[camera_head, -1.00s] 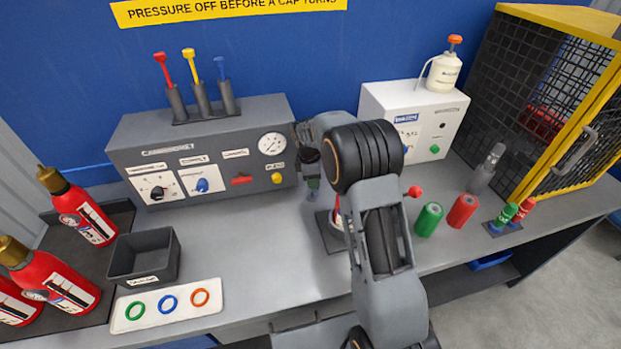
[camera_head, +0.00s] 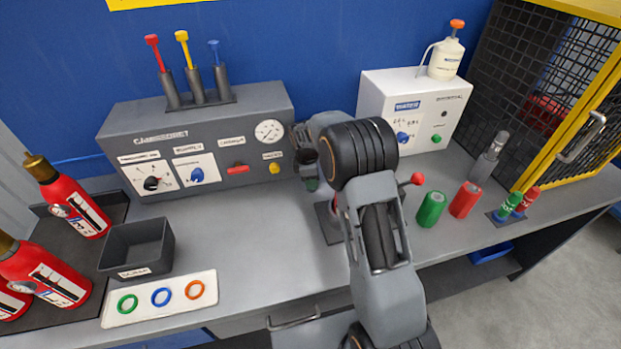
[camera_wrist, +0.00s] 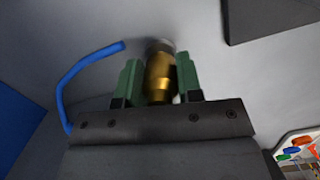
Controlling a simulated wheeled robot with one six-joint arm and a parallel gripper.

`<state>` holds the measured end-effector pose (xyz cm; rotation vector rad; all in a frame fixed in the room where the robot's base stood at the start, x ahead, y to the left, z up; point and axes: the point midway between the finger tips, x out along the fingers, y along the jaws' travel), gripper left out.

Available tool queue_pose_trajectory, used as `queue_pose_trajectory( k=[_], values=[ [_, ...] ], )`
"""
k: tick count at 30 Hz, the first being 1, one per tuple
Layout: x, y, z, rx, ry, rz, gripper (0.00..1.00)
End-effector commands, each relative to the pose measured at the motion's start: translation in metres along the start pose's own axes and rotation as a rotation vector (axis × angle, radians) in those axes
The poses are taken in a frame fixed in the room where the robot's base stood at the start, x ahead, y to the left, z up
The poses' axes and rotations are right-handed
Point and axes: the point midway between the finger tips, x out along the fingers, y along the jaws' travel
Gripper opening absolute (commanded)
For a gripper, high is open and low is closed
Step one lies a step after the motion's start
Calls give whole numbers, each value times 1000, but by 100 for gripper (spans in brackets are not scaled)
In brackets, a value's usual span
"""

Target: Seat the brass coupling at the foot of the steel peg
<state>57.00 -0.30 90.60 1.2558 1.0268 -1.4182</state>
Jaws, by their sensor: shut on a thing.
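My gripper (camera_wrist: 160,85) is shut on the brass coupling (camera_wrist: 159,78), which sits between its green fingers in the wrist view. A pale grey, blurred end shows just beyond the coupling; I cannot tell whether it is part of the coupling or the steel peg. In the head view my gripper (camera_head: 312,172) is mostly hidden by my arm, above the bench in front of the grey console. The coupling is hidden there. I cannot make out the steel peg in the head view. A dark plate (camera_head: 326,226) lies partly behind my arm.
The grey console (camera_head: 215,165) and white box (camera_head: 378,105) stand at the back. A red-knobbed lever (camera_head: 417,179), green cylinder (camera_head: 431,209) and red cylinder (camera_head: 465,199) stand right of my arm. A black bin (camera_head: 137,248) and ring tray (camera_head: 208,310) are at left. The bench between is clear.

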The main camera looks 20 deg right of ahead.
Motion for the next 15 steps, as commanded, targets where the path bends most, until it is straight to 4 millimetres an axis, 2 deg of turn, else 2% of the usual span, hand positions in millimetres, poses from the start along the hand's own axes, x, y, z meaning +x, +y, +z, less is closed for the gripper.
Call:
queue_pose_trajectory(
  k=[13, 14, 15],
  values=[
    [3, 0, 0, 0, 0, 1, 6],
    [3, 0, 0, 0, 0, 1, 36],
    [3, 0, 0, 0, 0, 1, 40]
  ],
)
